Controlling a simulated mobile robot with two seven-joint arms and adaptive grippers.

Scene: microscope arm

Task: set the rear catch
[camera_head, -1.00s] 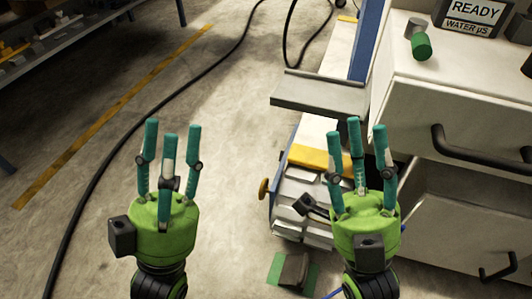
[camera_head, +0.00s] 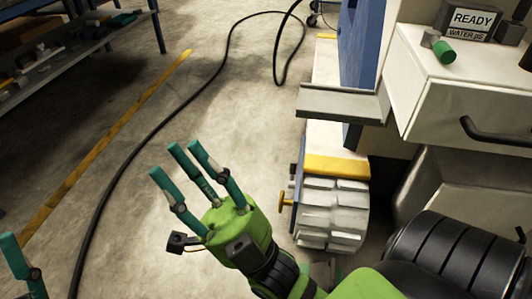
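No part in view can be clearly made out as the rear catch. A small brass-coloured knob (camera_head: 284,202) sticks out to the left from the blue edge of a low unit with a ribbed pale block (camera_head: 333,212) and a yellow band (camera_head: 337,166). My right gripper (camera_head: 178,158) has green-teal fingers spread open and empty. It is over the bare floor, left of the knob and apart from it, pointing up and left. My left gripper shows only as a finger (camera_head: 20,268) in the lower left corner; the rest is out of the picture.
A grey metal ledge (camera_head: 340,102) juts out above the yellow band. A white drawer unit (camera_head: 470,105) with black handles stands at right, carrying a READY display (camera_head: 473,20) and a green-capped cylinder (camera_head: 443,50). A black cable (camera_head: 128,153) crosses the floor. Shelves stand at upper left.

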